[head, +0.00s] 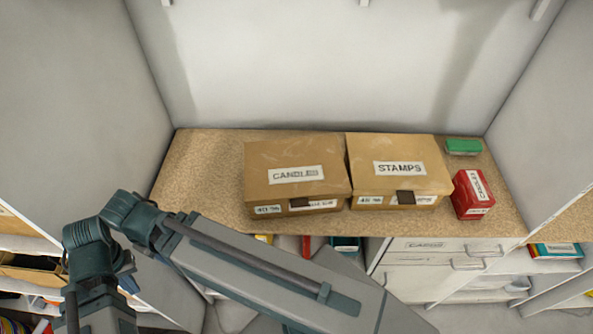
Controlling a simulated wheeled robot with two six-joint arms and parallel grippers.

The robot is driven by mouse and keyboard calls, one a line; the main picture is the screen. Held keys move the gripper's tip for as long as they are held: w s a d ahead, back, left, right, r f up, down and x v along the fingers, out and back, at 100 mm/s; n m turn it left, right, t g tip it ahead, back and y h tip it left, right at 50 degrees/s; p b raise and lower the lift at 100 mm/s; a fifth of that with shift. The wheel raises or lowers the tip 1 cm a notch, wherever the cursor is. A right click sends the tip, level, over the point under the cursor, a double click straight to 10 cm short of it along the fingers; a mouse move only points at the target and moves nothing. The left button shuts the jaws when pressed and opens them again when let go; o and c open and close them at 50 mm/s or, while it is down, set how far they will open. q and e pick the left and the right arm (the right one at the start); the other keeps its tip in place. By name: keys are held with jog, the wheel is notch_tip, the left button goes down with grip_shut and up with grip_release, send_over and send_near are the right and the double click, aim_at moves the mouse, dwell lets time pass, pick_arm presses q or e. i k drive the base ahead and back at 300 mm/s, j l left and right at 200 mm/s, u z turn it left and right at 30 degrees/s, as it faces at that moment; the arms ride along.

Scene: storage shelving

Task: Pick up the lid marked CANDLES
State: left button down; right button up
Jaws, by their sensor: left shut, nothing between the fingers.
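The lid marked CANDLES (273,160) is brown cardboard with a white label. It sits on the left box on the wood-grain shelf, whose front shows a small label and a dark patch. My left arm (260,262) crosses the lower left of the head view, in front of and below the box, apart from the lid. The fingers of my left gripper cannot be made out clearly; it is shut and holds nothing. My right gripper is not in view.
A box marked STAMPS (365,150) stands right beside the CANDLES box. A red box (464,205) and a green item (463,146) are at the right end. The shelf (205,165) is bare at the left. Drawers (420,258) are below. Grey walls enclose both sides.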

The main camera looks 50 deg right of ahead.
aim_at(298, 172)
jog(key=k, duration=0.6)
jog(key=z, duration=1.6)
jog(key=j+z, duration=0.15)
jog(key=z, duration=0.2)
jog(key=k+j+z, duration=0.1)
jog(key=z, duration=0.2)
jog(key=k+j, duration=0.5)
jog(key=j, duration=0.15)
